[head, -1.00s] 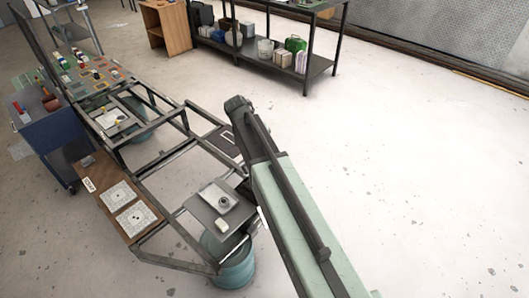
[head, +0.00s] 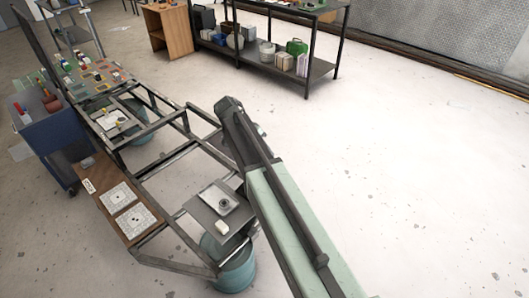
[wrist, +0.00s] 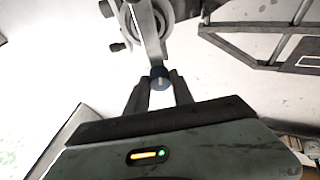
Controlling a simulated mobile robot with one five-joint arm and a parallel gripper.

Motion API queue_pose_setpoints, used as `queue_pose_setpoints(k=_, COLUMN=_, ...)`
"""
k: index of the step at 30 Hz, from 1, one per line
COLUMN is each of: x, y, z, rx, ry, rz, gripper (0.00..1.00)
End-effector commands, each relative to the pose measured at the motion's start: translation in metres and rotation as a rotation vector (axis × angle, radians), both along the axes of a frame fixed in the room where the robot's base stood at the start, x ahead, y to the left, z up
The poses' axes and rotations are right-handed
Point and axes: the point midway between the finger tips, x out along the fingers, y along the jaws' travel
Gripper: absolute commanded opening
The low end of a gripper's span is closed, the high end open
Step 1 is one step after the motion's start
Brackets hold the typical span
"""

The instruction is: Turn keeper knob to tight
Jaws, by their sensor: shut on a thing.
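A pale metal strip (wrist: 147,35) runs up from the knob to a round grey metal part (wrist: 152,12) at the top edge. No tight marking can be read. In the head view my arm hides the gripper and the knob.
In the wrist view a dark frame (wrist: 262,35) lies at upper right. In the head view a dark metal frame (head: 165,160) stands left of my arm, with a brown board (head: 117,200) and a blue cart (head: 45,135). Floor at right is clear.

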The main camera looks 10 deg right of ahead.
Motion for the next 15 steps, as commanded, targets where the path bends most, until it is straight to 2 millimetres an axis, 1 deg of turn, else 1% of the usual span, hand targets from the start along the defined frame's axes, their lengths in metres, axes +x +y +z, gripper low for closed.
queue_pose_setpoints(k=9, x=-0.0008, y=0.0017, z=-0.0005, rx=0.002, ry=0.002, rz=0.001, gripper=0.0)
queue_pose_setpoints(k=10, x=-0.0008, y=0.0018, z=-0.0005, rx=0.002, ry=0.002, rz=0.001, gripper=0.37)
queue_pose_setpoints(k=11, x=-0.0008, y=0.0018, z=-0.0005, rx=0.002, ry=0.002, rz=0.001, gripper=0.45)
queue_pose_setpoints(k=12, x=-0.0007, y=0.0016, z=-0.0005, rx=0.002, ry=0.002, rz=0.001, gripper=0.5)
queue_pose_setpoints(k=15, x=-0.0006, y=0.0014, z=-0.0003, rx=0.001, ry=0.002, rz=0.001, gripper=0.5)
